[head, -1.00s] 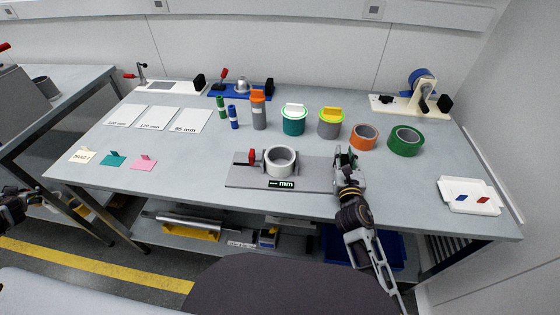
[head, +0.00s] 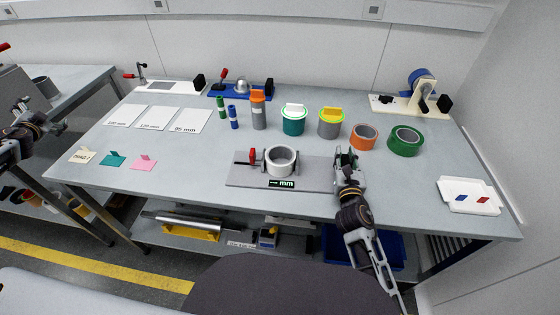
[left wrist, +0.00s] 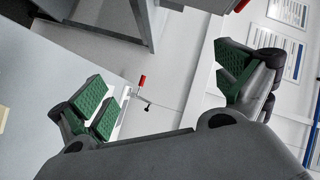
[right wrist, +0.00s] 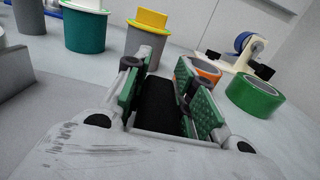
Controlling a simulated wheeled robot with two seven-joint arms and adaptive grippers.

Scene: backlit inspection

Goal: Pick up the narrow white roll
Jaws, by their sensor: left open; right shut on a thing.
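A white roll (head: 280,160) stands on the grey measuring fixture (head: 240,177) at the front middle of the table, beside a red-handled part. It is the only white roll I make out. My right gripper (head: 347,158) is at the fixture's right end, apart from the roll. In the right wrist view it (right wrist: 170,100) is shut on a dark block (right wrist: 158,105) between its green pads. My left gripper (head: 22,106) is off the table at the far left, away from the roll. Its green pads are wide apart and empty in the left wrist view (left wrist: 165,85).
An orange roll (head: 364,137), a green roll (head: 405,141) and capped cylinders (head: 293,121) stand behind the fixture. A white tray (head: 469,196) is at the right. White cards (head: 191,121) and small colored notes (head: 144,163) lie at the left. A side bench (head: 72,78) stands at far left.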

